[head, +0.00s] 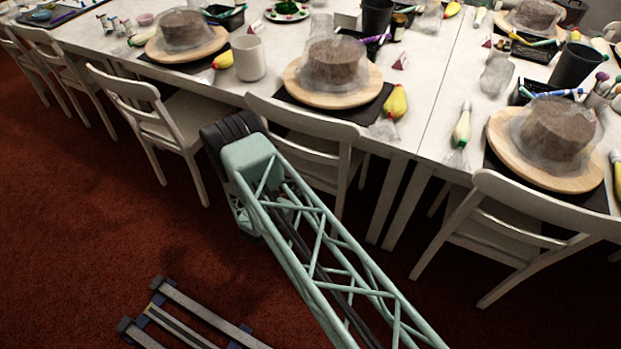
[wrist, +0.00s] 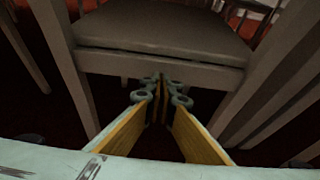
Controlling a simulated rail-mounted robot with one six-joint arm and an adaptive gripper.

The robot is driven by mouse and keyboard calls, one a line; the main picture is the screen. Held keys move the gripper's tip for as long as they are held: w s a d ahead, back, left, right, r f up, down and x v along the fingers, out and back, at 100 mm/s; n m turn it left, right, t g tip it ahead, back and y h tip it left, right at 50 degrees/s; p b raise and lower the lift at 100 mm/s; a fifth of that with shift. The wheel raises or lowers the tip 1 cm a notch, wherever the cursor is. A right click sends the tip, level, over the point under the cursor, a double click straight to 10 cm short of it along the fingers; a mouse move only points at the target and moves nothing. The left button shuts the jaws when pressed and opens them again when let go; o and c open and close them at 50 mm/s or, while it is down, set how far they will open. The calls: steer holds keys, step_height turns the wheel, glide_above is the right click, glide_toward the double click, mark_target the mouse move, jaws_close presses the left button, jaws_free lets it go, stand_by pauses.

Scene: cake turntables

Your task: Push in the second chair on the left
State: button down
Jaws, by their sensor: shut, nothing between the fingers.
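In the head view, white wooden chairs line the near side of the table. One chair (head: 130,92), left of my arm, stands farther out, with much of its seat showing. Another chair (head: 305,125), by my arm's elbow, is closer in, its back near the table edge. In the wrist view, a chair seat (wrist: 160,28) and the rail below it (wrist: 160,66) are straight ahead, with a leg on each side. My gripper (wrist: 162,84) is shut and empty, just below and in front of that rail; contact cannot be told. My arm hides the gripper in the head view.
The long white table (head: 285,75) holds cakes on wooden turntables, a white cup (head: 249,58) and piping bags. A chair (head: 515,220) stands at the right and more at the far left. The red carpet (head: 90,230) is open at the lower left.

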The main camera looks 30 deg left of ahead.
steer(key=shift+s+d, duration=0.1)
steer(key=shift+s, duration=2.8)
steer(key=shift+r, duration=0.1)
